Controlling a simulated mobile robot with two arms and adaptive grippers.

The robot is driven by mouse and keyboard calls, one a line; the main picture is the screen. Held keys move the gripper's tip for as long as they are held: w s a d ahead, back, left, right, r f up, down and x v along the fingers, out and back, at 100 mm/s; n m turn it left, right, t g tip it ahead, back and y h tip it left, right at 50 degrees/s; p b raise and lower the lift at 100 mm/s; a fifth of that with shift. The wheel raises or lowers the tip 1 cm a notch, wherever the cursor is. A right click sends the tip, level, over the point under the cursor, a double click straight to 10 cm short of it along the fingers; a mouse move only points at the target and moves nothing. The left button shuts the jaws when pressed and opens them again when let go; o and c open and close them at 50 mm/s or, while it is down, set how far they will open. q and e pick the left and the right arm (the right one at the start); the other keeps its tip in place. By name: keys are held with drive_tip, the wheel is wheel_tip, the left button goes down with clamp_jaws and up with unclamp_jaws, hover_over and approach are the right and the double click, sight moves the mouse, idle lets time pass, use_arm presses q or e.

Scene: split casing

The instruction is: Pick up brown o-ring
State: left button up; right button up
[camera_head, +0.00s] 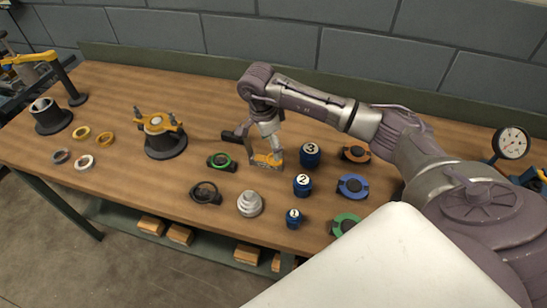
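Several small rings lie on the left part of the wooden table. A dark brownish-grey ring (61,156) lies flat at the front left and looks closest to brown. Beside it is a pale ring (84,162), and behind are a yellow ring (81,132) and an orange-yellow ring (105,138). My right gripper (266,160) comes down over the middle of the table, far right of these rings. Its tip area is small, with yellow-orange at its lower end, so I cannot tell whether it is open. My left gripper is not in view.
Two dark round housings (52,118) (166,143) flank the rings. The table's front left is clear.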

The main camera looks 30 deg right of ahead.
sight(273, 161)
drive_tip(key=f, duration=0.1)
drive_tip(key=f+p, duration=0.1)
drive_tip(key=f, duration=0.1)
drive_tip(key=f+p, duration=0.1)
drive_tip(key=shift+d+f, duration=0.25)
drive_tip(key=shift+f, duration=0.3)
drive_tip(key=shift+c, duration=0.6)
drive_tip(key=c, duration=0.8)
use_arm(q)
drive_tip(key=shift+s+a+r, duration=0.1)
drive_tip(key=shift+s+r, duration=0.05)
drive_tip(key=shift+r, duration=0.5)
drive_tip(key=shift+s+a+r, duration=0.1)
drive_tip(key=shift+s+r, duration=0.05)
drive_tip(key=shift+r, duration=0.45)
use_arm(e)
drive_tip(key=shift+o, duration=0.2)
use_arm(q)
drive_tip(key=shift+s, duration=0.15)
